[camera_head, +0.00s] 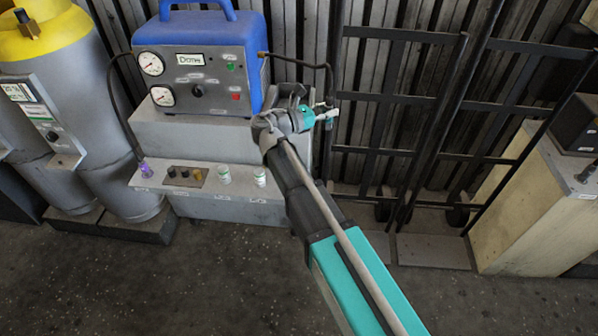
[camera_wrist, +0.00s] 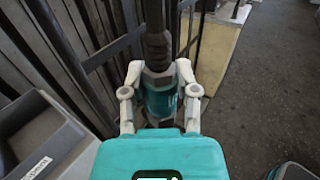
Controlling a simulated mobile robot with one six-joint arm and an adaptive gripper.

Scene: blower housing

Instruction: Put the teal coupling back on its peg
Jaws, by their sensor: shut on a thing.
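The teal coupling (camera_wrist: 160,98) sits between the two pale fingers of my gripper (camera_wrist: 160,80) in the wrist view, with a black hose running up from it. My gripper (camera_head: 328,113) is shut on it. In the head view it is off the ground, to the right of the grey stepped bench (camera_head: 205,140). The hose (camera_head: 300,62) runs from the right side of the blue machine (camera_head: 200,60) down to my gripper. I cannot tell which fitting on the bench is the teal coupling's peg.
A purple coupling (camera_head: 146,169) on another hose stands at the bench's left end. A knob block (camera_head: 185,176) and two white-green caps (camera_head: 224,174) (camera_head: 260,177) line the lower ledge. A dark metal rack (camera_head: 400,110) stands close on the right. Gas cylinders (camera_head: 70,90) stand left.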

